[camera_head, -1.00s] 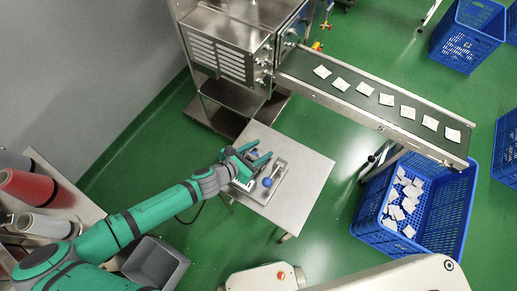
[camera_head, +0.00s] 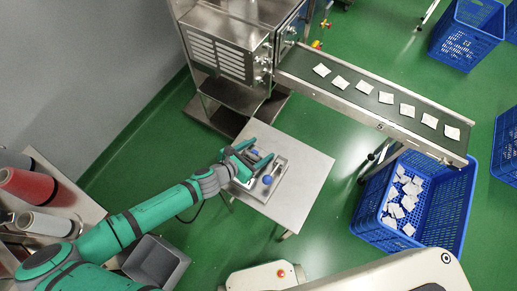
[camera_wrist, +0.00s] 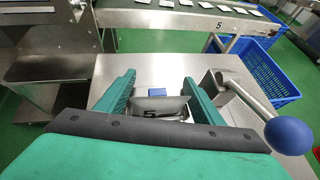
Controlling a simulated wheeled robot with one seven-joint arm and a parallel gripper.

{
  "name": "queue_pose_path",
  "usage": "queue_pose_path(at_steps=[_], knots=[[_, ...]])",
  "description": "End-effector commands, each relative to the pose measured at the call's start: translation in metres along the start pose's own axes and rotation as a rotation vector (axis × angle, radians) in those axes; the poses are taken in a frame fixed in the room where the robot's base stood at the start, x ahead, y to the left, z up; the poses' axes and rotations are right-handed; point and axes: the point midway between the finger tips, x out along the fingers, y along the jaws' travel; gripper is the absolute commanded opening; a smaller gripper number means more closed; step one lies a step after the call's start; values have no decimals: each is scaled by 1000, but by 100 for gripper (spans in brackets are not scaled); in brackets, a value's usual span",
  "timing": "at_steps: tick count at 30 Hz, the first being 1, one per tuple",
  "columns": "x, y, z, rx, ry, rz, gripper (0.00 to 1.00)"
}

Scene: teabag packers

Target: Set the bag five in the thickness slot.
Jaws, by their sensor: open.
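My gripper (camera_head: 256,154) is open above the small steel table (camera_head: 304,178), over a metal fixture (camera_head: 267,183) with a blue-knobbed lever. In the wrist view my two green fingers (camera_wrist: 160,84) stand apart on either side of a pale grey flat piece with a dark "5" (camera_wrist: 150,113), which appears to be bag five. The fingers do not visibly clasp it; its lower part is hidden by my gripper body. A small blue part (camera_wrist: 157,92) shows just behind it. The lever's blue ball (camera_wrist: 290,135) is right of my fingers. The thickness slot cannot be made out clearly.
A conveyor (camera_head: 385,112) with several white bags runs from the steel machine (camera_head: 232,45) at the back. A blue crate (camera_head: 368,232) with bags stands below its end. A grey bin (camera_head: 157,262) is near my arm. The table's right part is bare.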

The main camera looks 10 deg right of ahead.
Motion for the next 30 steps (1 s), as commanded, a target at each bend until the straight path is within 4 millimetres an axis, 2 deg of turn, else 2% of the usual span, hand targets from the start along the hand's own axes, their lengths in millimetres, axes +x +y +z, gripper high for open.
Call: queue_pose_path(at_steps=[5,15,19,24,30], knots=[[-10,0,4,0,2,1,64],[-81,4,3,-5,1,11,64],[-102,2,4,-2,0,7,64],[-117,0,5,0,-1,1,64],[-123,-1,6,-1,-1,-2,64]])
